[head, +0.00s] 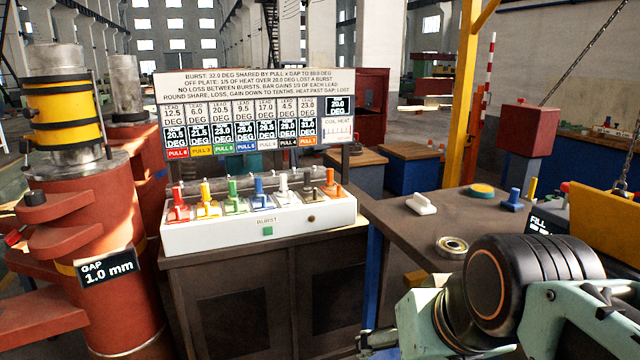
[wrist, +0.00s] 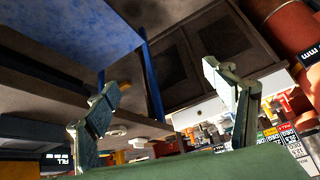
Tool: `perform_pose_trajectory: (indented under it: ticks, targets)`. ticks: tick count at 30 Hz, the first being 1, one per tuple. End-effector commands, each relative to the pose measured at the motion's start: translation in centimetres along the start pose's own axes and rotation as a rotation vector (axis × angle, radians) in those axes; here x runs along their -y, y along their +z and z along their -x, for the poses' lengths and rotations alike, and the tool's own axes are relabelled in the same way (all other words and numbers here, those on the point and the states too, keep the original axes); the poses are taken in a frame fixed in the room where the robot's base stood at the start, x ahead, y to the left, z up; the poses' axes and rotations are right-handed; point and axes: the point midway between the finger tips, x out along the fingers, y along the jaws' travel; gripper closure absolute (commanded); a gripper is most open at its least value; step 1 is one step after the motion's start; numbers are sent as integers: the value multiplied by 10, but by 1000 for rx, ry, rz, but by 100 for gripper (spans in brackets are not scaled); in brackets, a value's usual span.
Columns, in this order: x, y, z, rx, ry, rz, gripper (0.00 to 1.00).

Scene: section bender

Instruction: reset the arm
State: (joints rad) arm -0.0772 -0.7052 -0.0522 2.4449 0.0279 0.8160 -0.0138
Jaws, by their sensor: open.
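My gripper (wrist: 158,80) shows in the wrist view with its two pale green fingers spread wide apart. Nothing is between them. The view is tilted; the bench cabinet and the white control box (wrist: 207,108) lie beyond the fingers, apart from them. In the head view my arm (head: 520,285) is folded at the lower right, in front of the right-hand table. It hides part of that table. The fingertips are hard to make out in the head view.
A white control box (head: 260,236) with coloured levers stands on a dark cabinet (head: 270,300), below a reading board (head: 260,85). A red column (head: 100,220) marked "GAP 1.0 mm" stands left. The right table (head: 400,228) holds a white handle piece (head: 421,204), a bearing ring (head: 451,246) and a blue knob (head: 512,200).

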Motion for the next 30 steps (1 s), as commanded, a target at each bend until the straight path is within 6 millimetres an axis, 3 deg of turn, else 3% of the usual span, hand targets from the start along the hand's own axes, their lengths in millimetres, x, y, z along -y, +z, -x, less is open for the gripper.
perform_pose_trajectory:
  ticks: [3,5,30]
  targets:
    - [-19,55,-6,107,86,-17,23]
    - [-15,34,15,96,74,-12,23]
    - [-3,-75,178,93,69,-10,23]
